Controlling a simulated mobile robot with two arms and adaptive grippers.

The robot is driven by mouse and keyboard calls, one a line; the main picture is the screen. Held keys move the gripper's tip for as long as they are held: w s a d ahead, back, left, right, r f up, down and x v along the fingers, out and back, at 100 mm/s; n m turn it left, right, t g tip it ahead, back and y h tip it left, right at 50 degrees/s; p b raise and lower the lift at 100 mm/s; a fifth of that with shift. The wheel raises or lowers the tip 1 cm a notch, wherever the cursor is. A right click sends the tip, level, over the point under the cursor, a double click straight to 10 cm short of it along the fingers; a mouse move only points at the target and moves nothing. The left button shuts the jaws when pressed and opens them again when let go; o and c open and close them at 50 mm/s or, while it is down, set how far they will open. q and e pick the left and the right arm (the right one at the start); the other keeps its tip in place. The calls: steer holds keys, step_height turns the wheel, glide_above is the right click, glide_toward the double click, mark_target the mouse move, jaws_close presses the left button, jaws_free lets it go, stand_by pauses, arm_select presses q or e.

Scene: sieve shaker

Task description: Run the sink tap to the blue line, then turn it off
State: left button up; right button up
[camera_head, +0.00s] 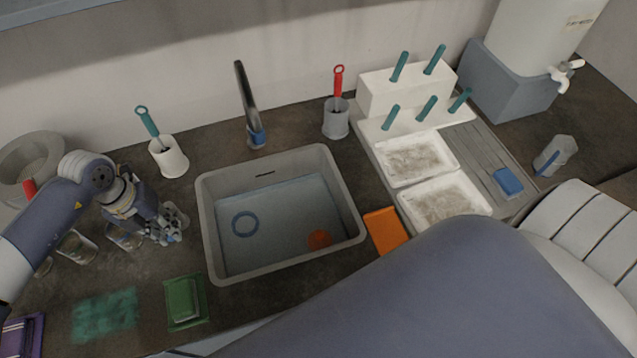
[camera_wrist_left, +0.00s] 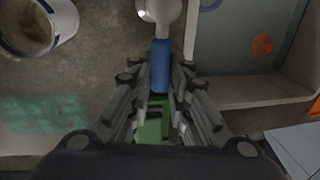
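The grey sink (camera_head: 205,215) is sunk in the dark worktop. Its lower part looks pale blue, as if it holds water; a blue ring (camera_head: 245,224) and an orange round thing (camera_head: 319,239) are in it. I cannot make out a blue line on its walls. The dark tap (camera_head: 246,95) stands behind it with a blue part (camera_head: 256,137) at its base. No stream shows. My left gripper (camera_head: 168,236) is left of the sink, away from the tap. In the left wrist view a blue handle (camera_wrist_left: 160,66) lies between its fingers; whether they grip it is unclear.
Holders with a teal-handled brush (camera_head: 168,157) and a red-handled one (camera_head: 336,119) flank the tap. A green tray (camera_head: 186,301) and several glasses lie near my left gripper. White trays (camera_head: 445,199) and an orange cloth (camera_head: 385,230) are right of the sink.

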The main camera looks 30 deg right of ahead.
arm_select(q)
steer(key=o, duration=0.4)
steer(key=shift+w+a+r, duration=0.1)
steer(key=shift+w+a, duration=0.05)
steer(key=shift+o, duration=0.3)
steer(key=shift+r, duration=0.15)
step_height(320, 180, up, 11)
steer(key=a, duration=0.2)
steer(key=shift+w+r, duration=0.15)
steer(key=shift+r, duration=0.05)
